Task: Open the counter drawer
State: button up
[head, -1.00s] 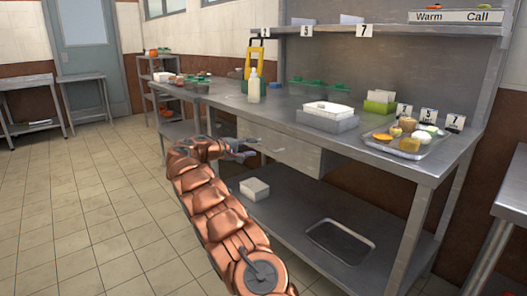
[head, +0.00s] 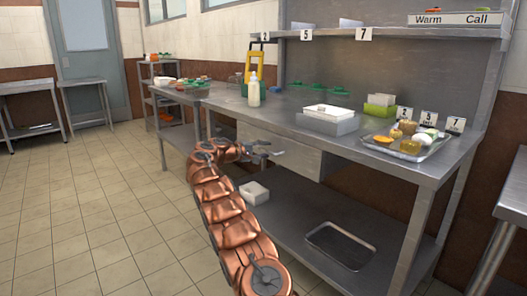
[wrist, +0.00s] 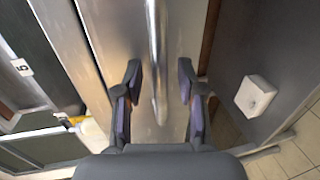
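The counter drawer (head: 298,158) is a plain grey metal front under the counter top, and it looks shut. My gripper (head: 268,149) is in front of its left part in the head view. In the wrist view, my gripper (wrist: 158,98) is open, with one dark finger on each side of a shiny bar handle (wrist: 157,50). The bar runs lengthwise between the fingers with gaps on both sides. No contact with the handle shows. In the head view the handle is hard to make out behind my gripper.
The metal counter (head: 385,160) holds a white-lidded container (head: 328,112), a soap bottle (head: 254,90) and a tray of food (head: 410,147). A white box (head: 254,192) and a shallow tray (head: 340,246) are on the lower shelf (head: 300,225). The tiled floor at left is clear.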

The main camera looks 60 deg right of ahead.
grip_shut()
jog(key=shift+a, duration=0.2)
dwell(0.5)
